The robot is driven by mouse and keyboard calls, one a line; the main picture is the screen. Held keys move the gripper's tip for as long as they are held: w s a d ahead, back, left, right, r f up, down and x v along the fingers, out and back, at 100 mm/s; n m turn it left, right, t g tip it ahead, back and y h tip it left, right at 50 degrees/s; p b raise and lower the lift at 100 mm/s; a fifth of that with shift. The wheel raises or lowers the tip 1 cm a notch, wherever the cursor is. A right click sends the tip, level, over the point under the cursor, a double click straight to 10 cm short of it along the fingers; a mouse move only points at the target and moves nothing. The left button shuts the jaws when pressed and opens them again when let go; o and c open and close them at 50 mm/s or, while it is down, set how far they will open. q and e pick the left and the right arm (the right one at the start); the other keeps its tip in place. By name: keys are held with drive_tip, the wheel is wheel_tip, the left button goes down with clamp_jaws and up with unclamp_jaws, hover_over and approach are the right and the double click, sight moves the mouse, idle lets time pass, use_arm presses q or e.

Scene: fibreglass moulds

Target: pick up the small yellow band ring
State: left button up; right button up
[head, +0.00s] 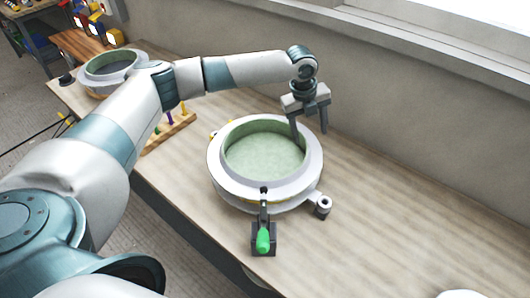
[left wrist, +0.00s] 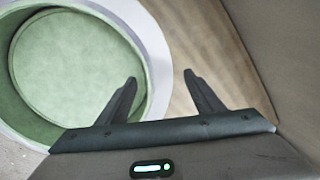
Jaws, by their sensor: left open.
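Thin yellow edges (head: 214,134) show at the left and front of the round white mould (head: 222,187) with a pale green inside. They may belong to the small yellow band ring, but most of it is hidden and I cannot tell for sure. My left gripper (head: 310,128) is open and empty, pointing down at the mould's far right rim. One finger overlaps the rim in the picture and the other is over the bench side. In the left wrist view the open fingers (left wrist: 161,82) straddle the mould's white outer rim (left wrist: 157,45), with no yellow visible there. My right gripper is not in view.
A toggle clamp with a green handle (head: 263,241) stands at the mould's front. A second mould (head: 88,81) is at the far left, and a wooden peg rack (head: 170,133) stands behind my arm.

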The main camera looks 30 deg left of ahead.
sight(310, 142)
use_arm(q)
drive_tip(key=p+x, duration=0.1)
drive_tip(key=x, duration=0.2)
drive_tip(key=shift+s+a+p, duration=0.1)
drive_tip(key=shift+a+p, duration=0.1)
drive_tip(key=shift+p, duration=0.15)
drive_tip(key=shift+d+f, duration=0.1)
drive_tip(key=shift+f, duration=0.6)
drive_tip(key=shift+r, duration=0.1)
clamp_jaws()
